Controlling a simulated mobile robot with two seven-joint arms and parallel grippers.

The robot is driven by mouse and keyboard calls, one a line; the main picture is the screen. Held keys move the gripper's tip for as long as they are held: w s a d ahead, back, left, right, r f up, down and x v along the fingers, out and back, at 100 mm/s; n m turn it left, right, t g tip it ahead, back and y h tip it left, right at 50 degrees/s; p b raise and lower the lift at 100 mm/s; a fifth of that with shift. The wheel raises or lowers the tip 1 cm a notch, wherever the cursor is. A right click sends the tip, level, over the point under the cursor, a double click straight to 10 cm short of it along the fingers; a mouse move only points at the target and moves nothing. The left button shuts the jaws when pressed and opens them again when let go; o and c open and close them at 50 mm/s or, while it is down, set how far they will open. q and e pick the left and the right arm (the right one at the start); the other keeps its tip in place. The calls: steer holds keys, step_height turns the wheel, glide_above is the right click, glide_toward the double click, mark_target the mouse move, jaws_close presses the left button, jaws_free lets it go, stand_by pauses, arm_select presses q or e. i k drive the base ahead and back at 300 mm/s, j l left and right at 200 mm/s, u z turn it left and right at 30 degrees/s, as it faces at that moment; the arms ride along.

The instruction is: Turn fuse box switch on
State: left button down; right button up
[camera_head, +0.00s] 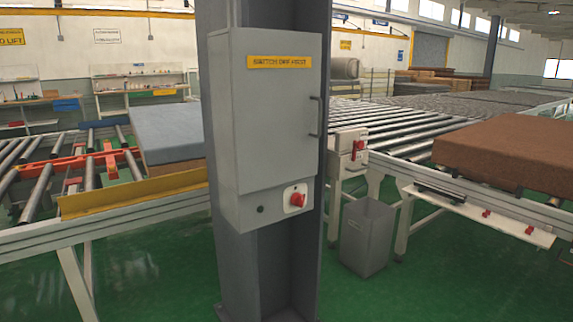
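The fuse box (262,125) is a grey metal cabinet fixed to a dark grey steel column in the middle of the view. Its door is closed, with a handle on the right edge and a yellow label across the top. The red rotary switch (297,199) sits on a white plate at the lower right of the box. Its exact angle is too small to tell. A small dark round button or lamp (261,209) is to the left of the switch. Neither of my grippers shows in the view.
The steel column (283,275) stands on a green floor. Roller conveyors (400,140) run behind it on both sides. A brown mattress block (510,150) lies at right, a blue-grey one (167,132) at left. A grey bin (367,237) stands right of the column.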

mark_target(297, 199)
steer(key=i+l+u, duration=0.15)
steer(key=l, duration=0.25)
steer(key=i+l+u, duration=0.15)
steer(key=l, duration=0.3)
steer(key=i+l+u, duration=0.1)
steer(key=l, duration=0.4)
steer(key=i+l+u, duration=0.15)
steer(key=l, duration=0.3)
steer(key=i+l+u, duration=0.15)
steer(key=l, duration=0.35)
steer(key=i+l+u, duration=0.15)
steer(key=l, duration=0.35)
